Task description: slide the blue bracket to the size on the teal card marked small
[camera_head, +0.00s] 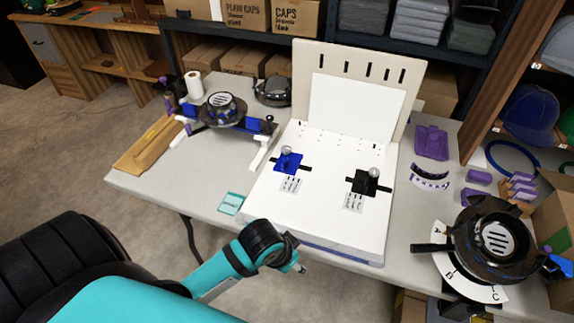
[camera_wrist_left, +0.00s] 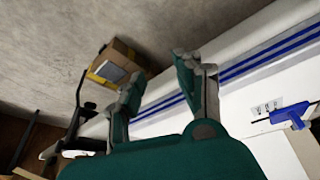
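The blue bracket (camera_head: 287,162), with a round grey knob, sits on a dark slot at the left of the white board (camera_head: 318,215). A small label with markings (camera_head: 290,184) lies just in front of it. The bracket also shows at the right edge of the left wrist view (camera_wrist_left: 292,114). The teal card (camera_head: 231,203) lies on the table left of the board; its writing is too small to read. My left gripper (camera_head: 297,266) is in front of the board's near edge, apart from the bracket. Its fingers (camera_wrist_left: 158,70) are spread and empty. My right gripper is not in view.
A black bracket (camera_head: 365,182) with a similar knob sits on the board's right slot. A tall white panel (camera_head: 357,100) stands behind. A black round press (camera_head: 495,240) stands at right, purple parts (camera_head: 431,142) nearby. A hat-like device (camera_head: 222,108) stands at left.

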